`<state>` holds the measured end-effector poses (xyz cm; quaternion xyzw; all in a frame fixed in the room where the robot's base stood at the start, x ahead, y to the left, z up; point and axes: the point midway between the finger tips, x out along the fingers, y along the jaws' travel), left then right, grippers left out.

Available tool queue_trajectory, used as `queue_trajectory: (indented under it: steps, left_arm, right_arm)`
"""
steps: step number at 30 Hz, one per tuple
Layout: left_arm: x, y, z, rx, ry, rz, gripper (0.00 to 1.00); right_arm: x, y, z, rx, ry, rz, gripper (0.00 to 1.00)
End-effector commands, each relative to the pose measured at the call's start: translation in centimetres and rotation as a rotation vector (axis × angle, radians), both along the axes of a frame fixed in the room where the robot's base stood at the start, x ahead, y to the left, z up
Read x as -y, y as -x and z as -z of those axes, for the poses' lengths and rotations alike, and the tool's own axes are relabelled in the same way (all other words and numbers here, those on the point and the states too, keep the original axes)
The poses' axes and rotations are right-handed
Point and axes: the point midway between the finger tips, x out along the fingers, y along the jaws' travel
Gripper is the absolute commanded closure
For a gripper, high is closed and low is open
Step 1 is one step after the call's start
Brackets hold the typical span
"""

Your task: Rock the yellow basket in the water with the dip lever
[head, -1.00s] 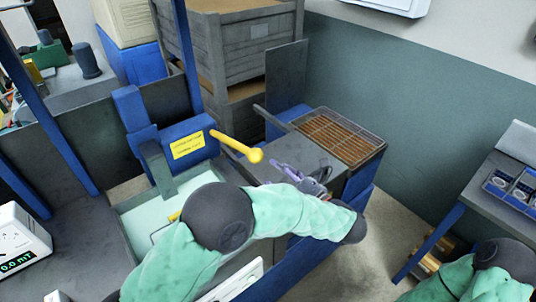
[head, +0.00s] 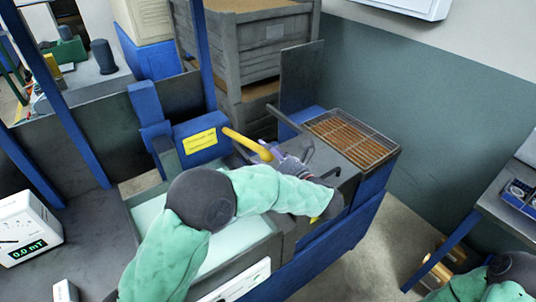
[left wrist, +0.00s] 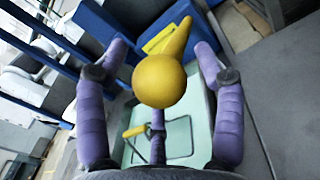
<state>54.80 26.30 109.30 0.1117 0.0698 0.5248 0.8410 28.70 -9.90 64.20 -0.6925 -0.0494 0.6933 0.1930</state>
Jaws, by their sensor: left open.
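The yellow dip lever (head: 246,142) sticks out to the right from a blue housing with a yellow label (head: 200,141). Its round knob (left wrist: 159,81) lies between the spread purple fingers of my left gripper (left wrist: 158,62) in the left wrist view. The gripper (head: 266,153) is open at the lever's end in the head view, where my arm partly hides it. The yellow basket is mostly hidden; a small yellow part (left wrist: 134,131) shows over the pale water tank (left wrist: 178,138). My right gripper is out of view; only part of my right arm shows at the lower right.
A wire rack over a brown grate (head: 352,139) stands right of the tank. A blue post (head: 203,60) rises behind the housing. A meter reading 0.0 mT (head: 27,228) stands at the left. Wooden crates (head: 250,45) are stacked behind. Open floor lies at the right.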

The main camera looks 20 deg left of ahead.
Motion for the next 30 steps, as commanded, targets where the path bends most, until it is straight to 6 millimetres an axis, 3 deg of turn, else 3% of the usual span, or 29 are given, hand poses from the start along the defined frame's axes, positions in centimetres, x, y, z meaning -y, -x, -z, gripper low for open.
queue_trajectory:
  steps: [1,6,8,9,14,21,30]
  left_arm:
    - [0.0,0.0,0.0,0.000,0.000,0.000,0.31]
    - [0.0,0.0,0.0,0.000,0.000,0.000,0.79]
    - [0.0,0.0,0.0,0.000,0.000,0.000,0.96]
    - [0.0,0.0,0.0,0.000,0.000,0.000,1.00]
    - [-0.2,-0.1,-0.6,-0.003,0.012,-0.002,1.00]
    - [-1.8,-1.0,-5.5,-0.070,0.137,-0.006,1.00]
    - [-4.1,-2.3,-9.8,-0.155,0.273,-0.006,1.00]
  right_arm:
    - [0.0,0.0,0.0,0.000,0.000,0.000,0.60]
    - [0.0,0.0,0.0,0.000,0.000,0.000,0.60]
    - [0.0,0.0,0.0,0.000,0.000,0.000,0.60]
    - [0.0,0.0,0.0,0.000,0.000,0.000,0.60]
    - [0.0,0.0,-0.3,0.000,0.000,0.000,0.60]
    - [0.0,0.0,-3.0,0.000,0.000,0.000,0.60]
    - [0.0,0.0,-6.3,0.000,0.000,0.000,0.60]
